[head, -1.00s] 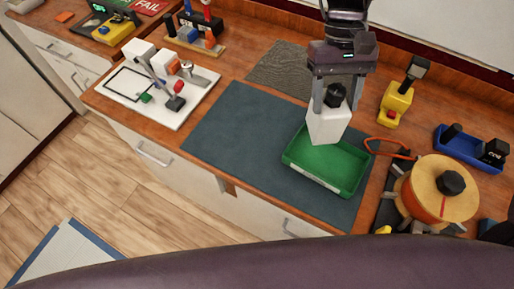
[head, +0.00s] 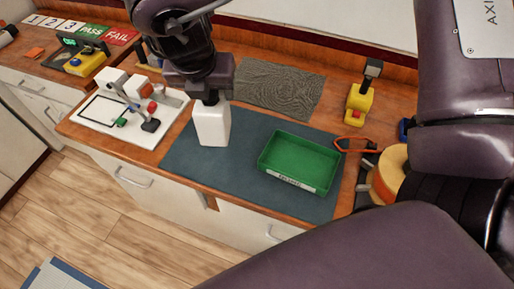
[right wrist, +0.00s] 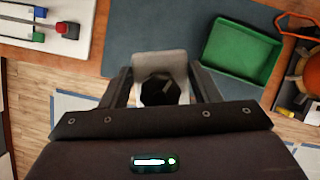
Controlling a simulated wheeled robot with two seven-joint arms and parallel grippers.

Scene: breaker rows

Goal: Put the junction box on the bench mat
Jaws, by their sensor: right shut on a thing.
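The junction box is a white block (head: 212,127) with a dark round part, which shows in the right wrist view (right wrist: 160,64). My right gripper (head: 209,98) is shut on it from above, with a finger on either side in the right wrist view (right wrist: 163,88). The box hangs upright over the left part of the dark teal bench mat (head: 240,173). I cannot tell for sure whether its bottom touches the mat. My left gripper is not in view.
A green tray (head: 300,187) sits on the right part of the mat. A white board with parts (head: 97,122) lies left of the mat, a grey textured mat (head: 285,88) behind it. A yellow device (head: 358,103) and an orange-handled tool (head: 340,145) stand right.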

